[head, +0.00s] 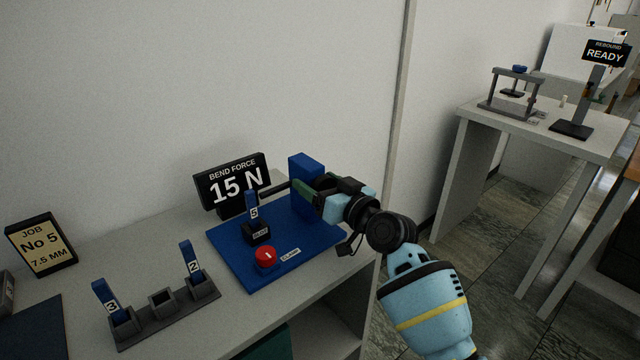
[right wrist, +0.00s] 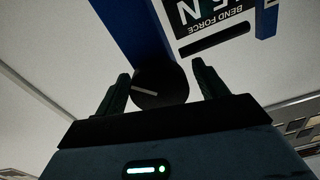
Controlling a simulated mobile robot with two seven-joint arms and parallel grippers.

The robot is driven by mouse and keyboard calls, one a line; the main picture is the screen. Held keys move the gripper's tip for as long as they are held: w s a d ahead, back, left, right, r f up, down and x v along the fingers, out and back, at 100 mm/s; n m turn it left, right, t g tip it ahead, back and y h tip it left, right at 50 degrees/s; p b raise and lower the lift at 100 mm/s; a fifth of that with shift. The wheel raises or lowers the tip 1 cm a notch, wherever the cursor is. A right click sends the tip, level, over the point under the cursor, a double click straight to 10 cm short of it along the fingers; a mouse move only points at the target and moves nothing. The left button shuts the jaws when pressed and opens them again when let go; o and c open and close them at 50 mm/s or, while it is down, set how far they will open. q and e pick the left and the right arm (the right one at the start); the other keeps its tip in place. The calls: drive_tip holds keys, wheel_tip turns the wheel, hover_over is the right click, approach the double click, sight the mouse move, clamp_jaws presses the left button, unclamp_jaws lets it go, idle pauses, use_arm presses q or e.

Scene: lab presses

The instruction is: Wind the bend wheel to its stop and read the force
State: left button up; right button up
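The bend rig is a blue base (head: 227,252) with a blue post (head: 306,170). Strip 5 (head: 253,206) stands upright in its black clamp block (head: 257,233), with a dark rod (head: 278,188) reaching toward its top. The force display (head: 233,184) reads 15 N. In the right wrist view the dark round bend wheel (right wrist: 160,92) with a pale line lies between the fingers of my right gripper (right wrist: 160,75). The fingers are apart, with narrow gaps beside the wheel. In the head view my right gripper (head: 315,188) hides the wheel. My left gripper is out of view.
A red clamp button (head: 265,257) sits on the base's front. A grey rack (head: 166,318) holds strips 3 (head: 105,299) and 2 (head: 190,257), with an empty middle slot. A job card (head: 41,245) reads No 5, 7.5 MM. Another table (head: 540,128) stands right.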

drive_tip(key=v, duration=0.7)
drive_tip(key=shift+s+d, duration=0.25)
drive_tip(key=shift+s, duration=0.05)
drive_tip(key=shift+f, duration=0.1)
